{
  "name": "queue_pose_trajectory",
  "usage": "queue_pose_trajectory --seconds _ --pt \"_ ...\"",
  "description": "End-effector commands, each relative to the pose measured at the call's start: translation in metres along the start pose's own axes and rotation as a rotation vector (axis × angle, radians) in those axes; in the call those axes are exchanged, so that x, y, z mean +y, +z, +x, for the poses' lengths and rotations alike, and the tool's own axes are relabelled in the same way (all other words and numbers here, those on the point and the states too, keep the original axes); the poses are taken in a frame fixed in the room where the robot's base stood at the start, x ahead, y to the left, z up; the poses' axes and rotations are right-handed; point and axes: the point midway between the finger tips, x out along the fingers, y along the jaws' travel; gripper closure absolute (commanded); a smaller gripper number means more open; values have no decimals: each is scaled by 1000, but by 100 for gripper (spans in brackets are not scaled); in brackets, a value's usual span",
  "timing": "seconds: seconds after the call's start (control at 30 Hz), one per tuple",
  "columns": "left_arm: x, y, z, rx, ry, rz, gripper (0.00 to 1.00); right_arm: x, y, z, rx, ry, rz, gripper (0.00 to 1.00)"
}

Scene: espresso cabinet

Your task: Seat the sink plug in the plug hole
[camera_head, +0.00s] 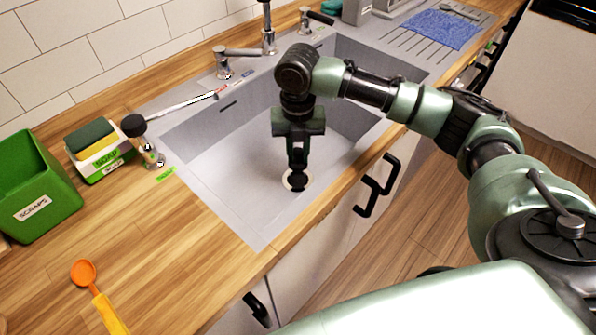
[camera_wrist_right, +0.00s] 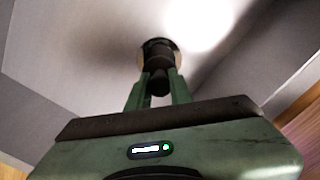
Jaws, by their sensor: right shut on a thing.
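My right gripper (camera_head: 297,168) reaches straight down into the grey sink basin (camera_head: 225,165). It is shut on the black sink plug (camera_head: 297,183), which also shows between the fingertips in the right wrist view (camera_wrist_right: 158,56). The plug hole (camera_head: 285,181) is in the basin floor, and its pale rim shows around the plug. In the right wrist view the plug covers most of the hole (camera_wrist_right: 146,60). I cannot tell whether the plug sits fully down in the hole or just above it. My left gripper is not in view.
The basin walls stand close around my right gripper. The faucet (camera_head: 268,30) and a lever handle (camera_head: 238,51) stand behind. A soap holder with sponge (camera_head: 97,148), a green scraps bin (camera_head: 35,190) and an orange spoon (camera_head: 85,274) are on the left counter. A blue cloth (camera_head: 437,30) lies on the drainer.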

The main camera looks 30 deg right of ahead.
Motion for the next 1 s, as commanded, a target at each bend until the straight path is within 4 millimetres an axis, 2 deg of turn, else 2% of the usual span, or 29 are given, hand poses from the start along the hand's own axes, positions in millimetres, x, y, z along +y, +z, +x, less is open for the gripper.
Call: queue_pose_trajectory --seconds 0.1,0.37,0.6,0.97,1.0 --pt "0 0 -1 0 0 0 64 0 -1 21 1 0 0 100" --pt "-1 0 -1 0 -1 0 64 0 0 41 1 -1 0 100" --pt "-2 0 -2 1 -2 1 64 0 0 74 1 0 0 100" --pt "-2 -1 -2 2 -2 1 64 0 0 77 -1 1 0 100" --pt "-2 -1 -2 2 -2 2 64 0 0 77 -1 1 0 71"
